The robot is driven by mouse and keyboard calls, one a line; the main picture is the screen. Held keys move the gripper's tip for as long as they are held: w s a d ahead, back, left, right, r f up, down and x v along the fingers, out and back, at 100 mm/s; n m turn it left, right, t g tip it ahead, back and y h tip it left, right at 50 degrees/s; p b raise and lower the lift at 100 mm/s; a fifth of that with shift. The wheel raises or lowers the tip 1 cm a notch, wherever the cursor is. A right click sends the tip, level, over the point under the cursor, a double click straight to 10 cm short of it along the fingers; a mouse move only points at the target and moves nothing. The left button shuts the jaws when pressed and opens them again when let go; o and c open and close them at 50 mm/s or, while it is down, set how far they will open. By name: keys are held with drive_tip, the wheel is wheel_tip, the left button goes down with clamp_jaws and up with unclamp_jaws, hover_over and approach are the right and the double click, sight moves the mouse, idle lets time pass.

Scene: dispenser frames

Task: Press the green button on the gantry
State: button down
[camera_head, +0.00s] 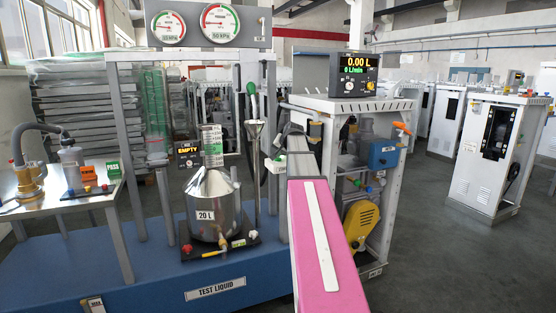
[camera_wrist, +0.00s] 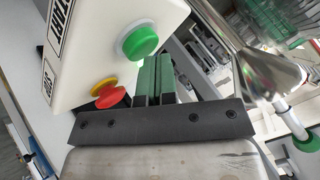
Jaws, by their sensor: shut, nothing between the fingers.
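The green button (camera_wrist: 137,41) is a round domed cap in a white collar on the face of a white control box (camera_wrist: 90,50) in the wrist view. A red mushroom button (camera_wrist: 113,97) on a yellow ring (camera_wrist: 102,86) sits lower on the same face. My gripper (camera_wrist: 157,66) is shut and empty, its two dark green fingers side by side. In the picture the fingertips are just right of and below the green button; a gap seems to remain, but its depth is unclear. In the head view a small white box with green (camera_head: 275,164) shows beside my pink arm; its buttons are unclear.
A steel 20 L vessel (camera_head: 213,205) stands on the blue base (camera_head: 150,262) below a gantry frame with two gauges (camera_head: 219,22). A nozzle on a hose hangs from a post (camera_head: 255,140). A white dispenser cabinet (camera_head: 350,104) stands right of my arm.

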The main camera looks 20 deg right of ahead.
sight(279, 158)
drive_tip(key=shift+r, duration=0.75)
drive_tip(key=shift+r, duration=2.5)
drive_tip(key=shift+s, duration=0.1)
